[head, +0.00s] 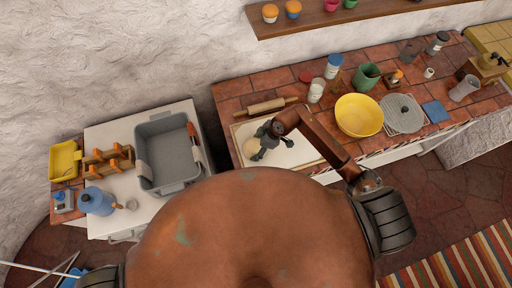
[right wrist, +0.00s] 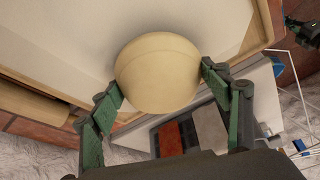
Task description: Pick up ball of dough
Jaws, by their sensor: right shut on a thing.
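The ball of dough (head: 252,148) is a pale cream ball at the left part of the white board (head: 305,150) on the tiled counter. It also shows large in the right wrist view (right wrist: 157,73). My right gripper (head: 259,151) comes over the board from the right. In the right wrist view its green fingers (right wrist: 160,90) stand on either side of the ball, shut on it. Whether the ball still touches the board is hard to tell. My left gripper is not in view.
A rolling pin (head: 258,108) lies behind the board. A yellow bowl (head: 359,115), a round lid (head: 403,114), a green cup (head: 367,77) and jars stand to the right. A grey basin (head: 166,154) sits on the white unit at left, past a gap.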

